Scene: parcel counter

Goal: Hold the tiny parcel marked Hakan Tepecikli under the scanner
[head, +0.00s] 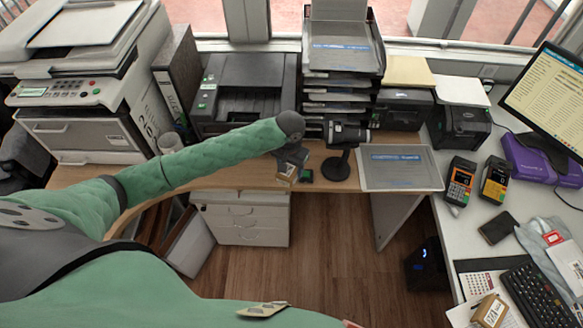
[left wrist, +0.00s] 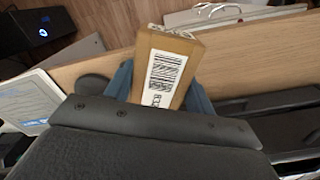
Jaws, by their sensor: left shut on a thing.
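My left gripper (head: 287,168) is shut on a tiny brown cardboard parcel (head: 286,175). In the left wrist view the parcel (left wrist: 165,70) sits between the blue finger pads, with a white barcode label facing the camera. No name can be read on it. The black scanner (head: 346,133) stands on a round base on the wooden counter (head: 240,188). The gripper and parcel are just left of the scanner in the head view; the exact height gap is hard to tell. My right gripper is not in view.
A tray (head: 400,168) lies right of the scanner. A printer (head: 243,92) and stacked paper trays (head: 342,60) stand behind. Another small parcel (head: 490,310) sits on the right desk, near the keyboard (head: 540,300). Card terminals (head: 461,180) stand on that desk.

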